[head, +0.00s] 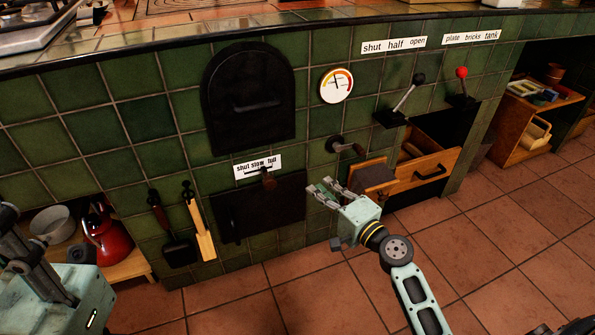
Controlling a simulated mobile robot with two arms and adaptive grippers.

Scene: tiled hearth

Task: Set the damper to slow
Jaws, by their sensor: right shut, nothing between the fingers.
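The damper control is a small brown knob (268,181) below a white label plate (257,166) reading "shut slow full". The knob sits toward the right part of the plate, near "full". It is just above a dark metal door (258,208) in the green tiled front. My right gripper (319,187) is to the right of the knob and apart from it, in front of the tiles. It is shut and empty. My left gripper (16,238) is partly in view at the lower left edge, far from the damper; its fingertips do not show clearly.
A crank handle (345,147) and an open wooden drawer (428,168) are close to my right gripper. Black (412,88) and red-knobbed (461,80) levers stand above. A red kettle (97,235) is on a low shelf.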

